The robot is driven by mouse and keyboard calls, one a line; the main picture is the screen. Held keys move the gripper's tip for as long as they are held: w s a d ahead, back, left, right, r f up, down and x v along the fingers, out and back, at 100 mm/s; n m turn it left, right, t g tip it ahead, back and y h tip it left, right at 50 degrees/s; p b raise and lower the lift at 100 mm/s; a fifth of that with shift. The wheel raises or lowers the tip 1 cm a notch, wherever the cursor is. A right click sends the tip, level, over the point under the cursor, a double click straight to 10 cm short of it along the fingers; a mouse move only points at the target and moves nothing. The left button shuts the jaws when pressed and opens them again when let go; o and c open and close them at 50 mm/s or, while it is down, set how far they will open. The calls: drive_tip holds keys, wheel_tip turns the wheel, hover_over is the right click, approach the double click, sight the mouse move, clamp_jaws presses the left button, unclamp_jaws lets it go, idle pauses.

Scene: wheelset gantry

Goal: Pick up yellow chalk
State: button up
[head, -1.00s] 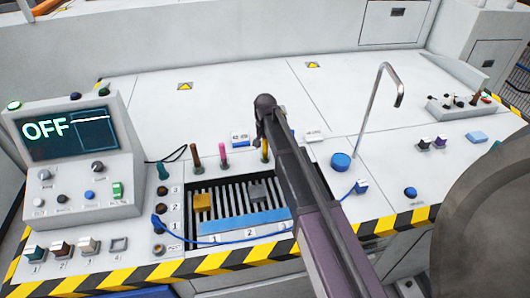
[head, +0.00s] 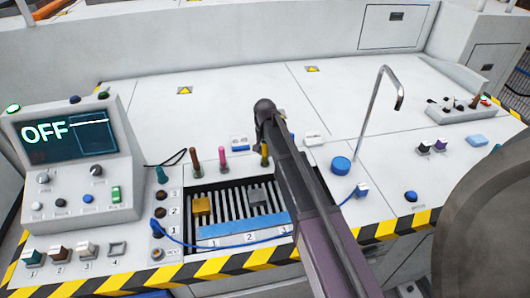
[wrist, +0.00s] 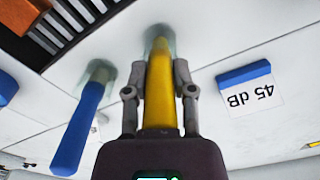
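The yellow chalk (head: 264,156) stands upright at the back edge of the slatted tray, right of a pink stick (head: 222,158) and a brown stick (head: 194,160). In the wrist view the yellow chalk (wrist: 160,85) lies between the two fingers of my gripper (wrist: 159,80), which are close in on both sides of it. Its far end still sits in a round seat in the panel. A blue stick (wrist: 82,120) stands beside it in the wrist view.
A bent metal pipe (head: 375,115) rises to the right, near a blue knob (head: 341,166). A console with an OFF screen (head: 65,137) stands left.

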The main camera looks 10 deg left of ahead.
drive_tip(key=shift+r, duration=0.15)
clamp_jaws()
wheel_tip(320, 180, up, 10)
drive_tip(key=p, duration=1)
drive_tip(key=shift+f, duration=0.2)
drive_tip(key=shift+s, duration=0.1)
idle(0.6)
